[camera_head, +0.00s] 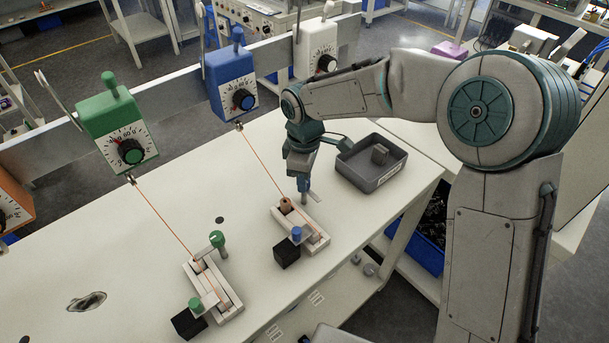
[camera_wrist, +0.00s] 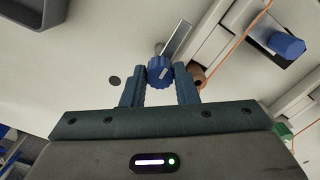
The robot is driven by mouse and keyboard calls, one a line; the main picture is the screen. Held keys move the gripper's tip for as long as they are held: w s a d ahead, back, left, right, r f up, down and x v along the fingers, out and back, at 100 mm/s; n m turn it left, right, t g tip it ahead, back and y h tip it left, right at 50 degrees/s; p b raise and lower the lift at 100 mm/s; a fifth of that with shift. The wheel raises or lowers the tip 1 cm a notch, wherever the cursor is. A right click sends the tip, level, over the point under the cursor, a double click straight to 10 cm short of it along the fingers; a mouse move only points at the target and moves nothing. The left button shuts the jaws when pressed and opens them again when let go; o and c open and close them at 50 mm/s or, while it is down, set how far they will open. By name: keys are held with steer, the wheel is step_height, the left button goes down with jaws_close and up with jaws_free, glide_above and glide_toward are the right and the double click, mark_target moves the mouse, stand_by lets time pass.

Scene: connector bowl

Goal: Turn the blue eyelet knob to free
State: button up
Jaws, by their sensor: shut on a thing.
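The blue eyelet knob (camera_wrist: 160,71) sits between the two fingertips of my gripper (camera_wrist: 159,82) in the wrist view, and the gripper is shut on it. A flat metal lever (camera_wrist: 177,38) reaches from the knob toward the top of that view. In the head view my gripper (camera_head: 303,180) points down at the far end of the blue fixture (camera_head: 316,238), and the knob is mostly hidden there. A brown spool (camera_head: 286,205) is beside it, with an orange wire running up to the blue dial box (camera_head: 230,77).
A second blue knob (camera_head: 296,234) stands near a black block (camera_head: 287,252) at the fixture's near end. A green fixture (camera_head: 221,283) with a raised green knob (camera_head: 217,239) lies to the left. A grey bin (camera_head: 349,178) stands behind to the right. The table front is clear.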

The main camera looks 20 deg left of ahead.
steer(key=o, duration=1)
step_height(320, 180, up, 14)
steer(key=b, duration=0.1)
steer(key=shift+f, duration=0.1)
